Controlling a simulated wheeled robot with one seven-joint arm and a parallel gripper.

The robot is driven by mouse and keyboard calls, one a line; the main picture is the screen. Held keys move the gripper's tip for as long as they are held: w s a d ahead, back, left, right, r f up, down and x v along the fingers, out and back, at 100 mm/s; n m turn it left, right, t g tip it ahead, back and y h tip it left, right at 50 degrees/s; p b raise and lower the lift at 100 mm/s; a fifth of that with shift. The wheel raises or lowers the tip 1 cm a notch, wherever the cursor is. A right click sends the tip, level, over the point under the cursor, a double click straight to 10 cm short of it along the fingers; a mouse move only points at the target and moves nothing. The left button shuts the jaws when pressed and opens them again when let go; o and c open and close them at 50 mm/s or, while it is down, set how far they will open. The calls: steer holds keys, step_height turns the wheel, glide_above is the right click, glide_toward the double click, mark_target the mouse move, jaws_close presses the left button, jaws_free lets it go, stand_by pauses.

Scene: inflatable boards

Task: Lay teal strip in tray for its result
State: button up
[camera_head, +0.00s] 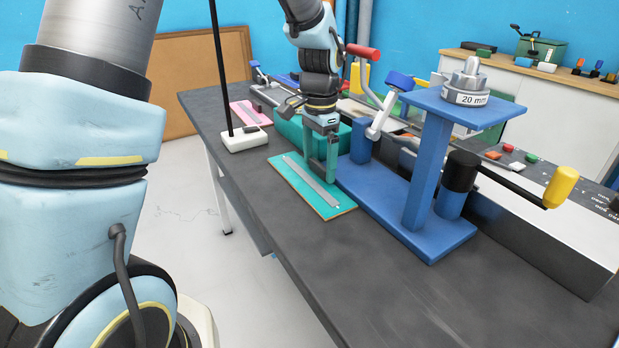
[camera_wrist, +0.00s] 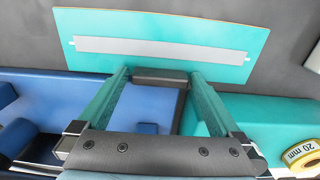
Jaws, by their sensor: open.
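A flat teal strip (camera_head: 335,207) with a grey band along its middle lies on the dark bench, beside the blue stand. It also shows across the top of the wrist view (camera_wrist: 245,75). My gripper (camera_head: 320,178) points down at the strip's right long side. In the wrist view my gripper (camera_wrist: 158,74) is open, its fingertips near the strip's close edge. A dark bar shows between the fingers; I cannot tell what it is. Whether the fingertips touch the strip is unclear. I cannot clearly make out a tray.
A blue stand (camera_head: 405,205) with a crank, bearing a 20 mm weight (camera_head: 465,90), is close on the right. A teal block (camera_head: 288,125) is behind my gripper. The near bench is clear.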

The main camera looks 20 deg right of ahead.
steer(key=shift+c, duration=0.4)
steer(key=c, duration=1.2)
steer(key=shift+r, duration=0.15)
